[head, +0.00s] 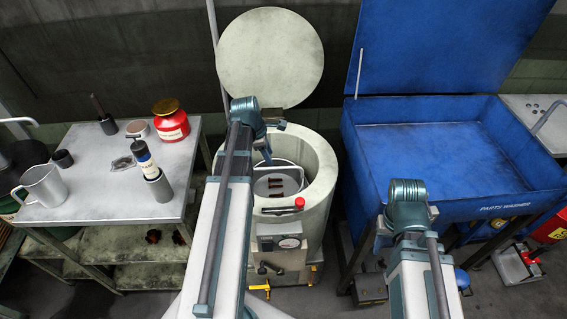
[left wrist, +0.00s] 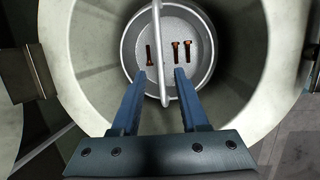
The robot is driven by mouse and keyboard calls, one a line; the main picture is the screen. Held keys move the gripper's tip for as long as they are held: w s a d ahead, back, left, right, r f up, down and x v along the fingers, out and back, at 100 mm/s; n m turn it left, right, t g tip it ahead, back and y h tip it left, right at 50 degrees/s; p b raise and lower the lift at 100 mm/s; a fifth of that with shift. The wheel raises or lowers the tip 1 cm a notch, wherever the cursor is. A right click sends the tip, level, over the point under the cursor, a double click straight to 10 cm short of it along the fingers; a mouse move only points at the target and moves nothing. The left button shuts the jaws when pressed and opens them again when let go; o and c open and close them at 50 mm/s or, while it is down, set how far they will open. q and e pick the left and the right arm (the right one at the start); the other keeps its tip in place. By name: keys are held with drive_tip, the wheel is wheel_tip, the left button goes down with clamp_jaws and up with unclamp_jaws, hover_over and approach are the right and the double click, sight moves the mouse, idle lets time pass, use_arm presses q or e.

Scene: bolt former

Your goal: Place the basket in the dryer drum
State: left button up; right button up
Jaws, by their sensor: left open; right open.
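The basket (head: 270,189) is a round, light metal pan with a thin arched handle, and it is inside the dryer drum (head: 322,180). Three rust-brown bolts lie in it. In the left wrist view the basket (left wrist: 195,75) shows with its handle upright between the fingers. My left gripper (head: 266,157) is over the drum opening, pointing down; in its wrist view the fingers (left wrist: 160,76) are apart on either side of the handle, with gaps. My right gripper (head: 408,228) is in front of the blue washer; its fingertips are hidden behind my arm.
The dryer's round lid (head: 270,55) stands open behind the drum. A steel table (head: 110,205) at left holds a mug, bottle and red can. The blue parts washer (head: 410,190) at right has its lid raised. A red knob (head: 299,203) is at the drum's front.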

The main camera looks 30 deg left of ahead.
use_arm(q)
drive_tip(key=s+d+m, duration=0.1)
drive_tip(key=d+m, duration=0.3)
drive_tip(key=d, duration=0.1)
drive_tip(key=s+d+m+g, duration=0.1)
drive_tip(key=d+m, duration=0.3)
drive_tip(key=d, duration=0.2)
drive_tip(key=s+d+m, duration=0.1)
drive_tip(key=d+m, duration=0.2)
drive_tip(key=d, duration=0.3)
drive_tip(key=shift+s+f+m+g+y, duration=0.3)
drive_tip(key=shift+s+f+m+g, duration=0.05)
drive_tip(key=shift+f+m+g, duration=0.05)
drive_tip(key=s+d+m+y, duration=0.1)
drive_tip(key=s+d+m, duration=0.4)
drive_tip(key=d+m, duration=0.2)
drive_tip(key=s+d+m+g+y, duration=0.1)
drive_tip(key=s+d+m, duration=0.4)
drive_tip(key=d+m, duration=0.2)
drive_tip(key=shift+s+d+m, duration=0.3)
drive_tip(key=shift+d+m, duration=0.05)
drive_tip(key=shift+m, duration=0.75)
wheel_tip(320, 180, up, 4)
drive_tip(key=p, duration=0.3)
drive_tip(key=shift+f+p, duration=0.2)
drive_tip(key=shift+p, duration=0.1)
